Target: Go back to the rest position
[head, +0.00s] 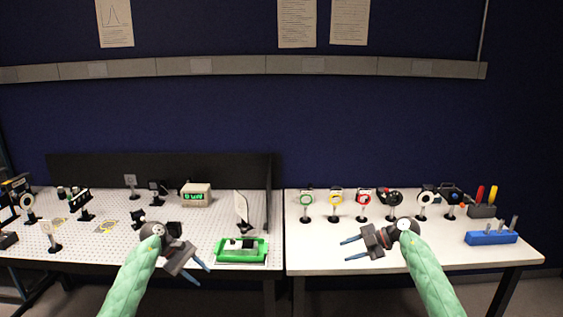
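My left gripper (196,271) is at the front edge of the left table, left of the green tray. Its two blue-grey fingers are apart and nothing shows between them. My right gripper (347,249) is over the front of the white right table, pointing left. Its two fingers are apart with nothing between them. Both arms come in from the bottom in green sleeves.
A green tray (221,257) with a black-and-white item sits at the left table's front right. Ring mounts, such as the red one (364,199), line the right table's back. A blue block (490,238) stands at right. The right table's front middle is clear.

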